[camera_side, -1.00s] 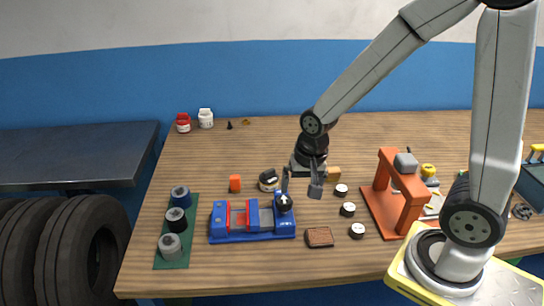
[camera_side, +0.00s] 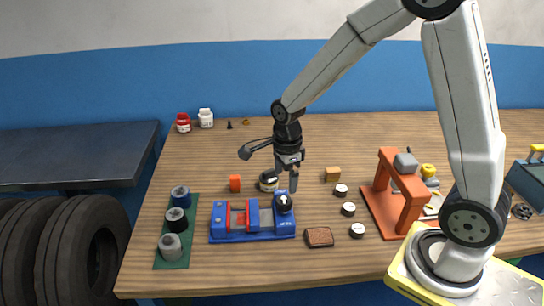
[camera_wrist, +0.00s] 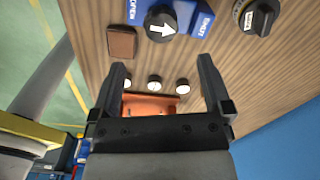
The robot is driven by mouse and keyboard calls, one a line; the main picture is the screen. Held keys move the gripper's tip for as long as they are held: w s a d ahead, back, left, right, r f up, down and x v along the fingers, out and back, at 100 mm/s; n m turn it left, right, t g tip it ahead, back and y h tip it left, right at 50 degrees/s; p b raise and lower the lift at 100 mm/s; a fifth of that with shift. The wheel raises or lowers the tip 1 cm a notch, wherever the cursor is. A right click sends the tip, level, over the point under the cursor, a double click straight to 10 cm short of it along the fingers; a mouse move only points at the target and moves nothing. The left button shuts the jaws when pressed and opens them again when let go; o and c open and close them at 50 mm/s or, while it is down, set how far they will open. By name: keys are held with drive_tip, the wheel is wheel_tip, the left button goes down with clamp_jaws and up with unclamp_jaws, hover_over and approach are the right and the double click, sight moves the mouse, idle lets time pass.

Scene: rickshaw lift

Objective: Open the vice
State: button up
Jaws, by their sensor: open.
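The vice (camera_side: 262,232) is blue with red parts between its jaws and lies near the front left of the table. Its round black knob (camera_side: 284,203) stands at its right end. In the wrist view the knob (camera_wrist: 160,23) shows a white arrow pointing right, toward the label that seems to read SHUT; a label like OPEN is on the left. My gripper (camera_side: 287,176) is open and empty, just above and behind the knob in the side view. In the wrist view my gripper's fingers (camera_wrist: 163,74) are spread, with the knob beyond the tips. The jaws are out of the wrist view.
A round dial (camera_side: 269,181) stands close behind the vice, near my gripper. A brown pad (camera_side: 319,237) and several white-topped discs lie to the right, before an orange press (camera_side: 412,208). A green mat (camera_side: 176,255) with rolls is left.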

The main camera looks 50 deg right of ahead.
sight(284, 200)
drive_tip(key=shift+w+m, duration=0.1)
drive_tip(key=shift+m, duration=0.2)
drive_tip(key=shift+f, duration=0.15)
drive_tip(key=shift+f, duration=3.8)
drive_tip(key=c, duration=1.3)
